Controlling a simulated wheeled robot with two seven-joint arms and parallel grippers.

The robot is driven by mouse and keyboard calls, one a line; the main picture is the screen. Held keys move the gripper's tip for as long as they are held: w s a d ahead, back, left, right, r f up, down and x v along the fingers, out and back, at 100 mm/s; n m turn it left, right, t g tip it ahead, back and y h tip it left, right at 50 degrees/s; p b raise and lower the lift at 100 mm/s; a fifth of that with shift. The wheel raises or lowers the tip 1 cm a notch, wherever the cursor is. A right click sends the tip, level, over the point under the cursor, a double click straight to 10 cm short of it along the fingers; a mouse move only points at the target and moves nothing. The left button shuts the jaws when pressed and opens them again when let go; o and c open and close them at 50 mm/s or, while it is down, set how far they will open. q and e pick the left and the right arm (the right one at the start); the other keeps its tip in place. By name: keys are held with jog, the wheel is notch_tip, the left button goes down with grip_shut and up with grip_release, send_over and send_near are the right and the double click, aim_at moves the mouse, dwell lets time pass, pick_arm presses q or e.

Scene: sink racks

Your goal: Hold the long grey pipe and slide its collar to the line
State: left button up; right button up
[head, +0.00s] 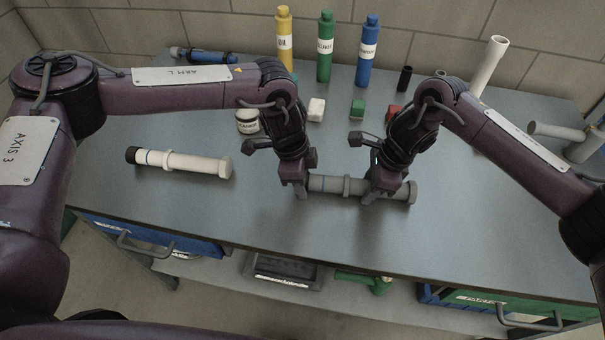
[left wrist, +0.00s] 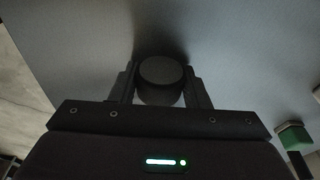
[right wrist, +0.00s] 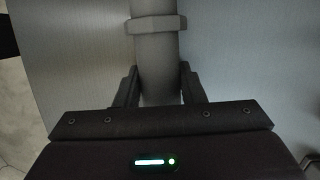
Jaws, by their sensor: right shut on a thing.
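The long grey pipe (head: 328,184) lies level near the front middle of the table, with a ring-shaped collar (head: 347,186) around it. My right gripper (head: 371,199) is shut on the pipe to the right of the collar; the right wrist view shows the pipe (right wrist: 158,75) between its fingers and the collar (right wrist: 157,25) just beyond them. My left gripper (head: 301,192) is at the pipe's left end. In the left wrist view, the dark round end (left wrist: 161,80) sits between its fingers, with a narrow gap beside them. I cannot make out a line on the grey pipe.
A white pipe (head: 195,164) with a black end and a blue line lies at left. Yellow (head: 284,42), green (head: 325,48) and blue (head: 368,50) bottles stand at the back. A jar (head: 247,122) and small blocks lie behind my grippers. The front right tabletop is clear.

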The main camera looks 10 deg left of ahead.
aim_at(314, 178)
pick_arm(q)
jog(key=shift+c, duration=1)
jog(key=shift+d, duration=0.25)
jog(key=shift+w+d, duration=0.15)
jog(key=shift+d, duration=1.15)
jog(key=o, duration=0.9)
jog(key=shift+a, duration=0.1)
jog(key=shift+o, duration=0.2)
jog(key=shift+r, duration=0.1)
jog(key=shift+r, duration=3.45)
